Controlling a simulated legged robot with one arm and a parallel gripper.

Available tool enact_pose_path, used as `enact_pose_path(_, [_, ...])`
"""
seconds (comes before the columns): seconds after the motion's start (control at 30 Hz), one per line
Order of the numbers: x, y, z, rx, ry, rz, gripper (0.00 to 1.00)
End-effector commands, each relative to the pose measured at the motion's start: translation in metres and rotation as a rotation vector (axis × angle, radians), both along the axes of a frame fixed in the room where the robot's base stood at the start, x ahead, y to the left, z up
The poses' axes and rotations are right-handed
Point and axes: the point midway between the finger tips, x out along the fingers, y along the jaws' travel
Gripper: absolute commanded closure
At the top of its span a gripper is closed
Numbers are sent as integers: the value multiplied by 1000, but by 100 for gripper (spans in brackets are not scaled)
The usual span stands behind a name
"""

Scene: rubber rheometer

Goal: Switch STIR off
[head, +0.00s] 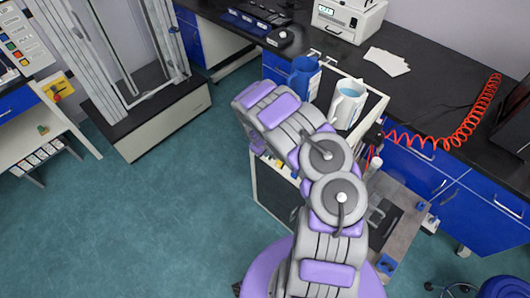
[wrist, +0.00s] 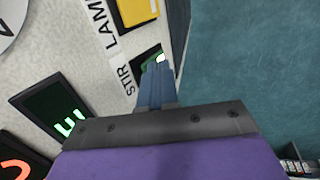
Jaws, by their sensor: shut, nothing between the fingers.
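The STIR label (wrist: 127,78) shows in the wrist view on a pale speckled panel (wrist: 75,60). Beside it is a dark-framed switch (wrist: 150,57) with a green lit part and a bright spot, partly covered by my fingers. My gripper (wrist: 158,72) is shut and empty, its blue-grey fingertips over or at the switch. I cannot tell whether they touch it. In the head view my arm reaches up and left, and the fingers cannot be made out.
In the wrist view a yellow switch (wrist: 137,11) sits by the LAM label, above STIR. Teal floor lies right of the panel edge. The head view shows a black bench (head: 425,90) and jugs.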

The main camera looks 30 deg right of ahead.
Motion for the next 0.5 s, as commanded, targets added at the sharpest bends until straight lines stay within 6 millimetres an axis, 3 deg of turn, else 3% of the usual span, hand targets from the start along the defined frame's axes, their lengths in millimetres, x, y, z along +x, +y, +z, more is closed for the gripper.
enact_pose_path(0.5, [5,-5,0,75,24,3,100])
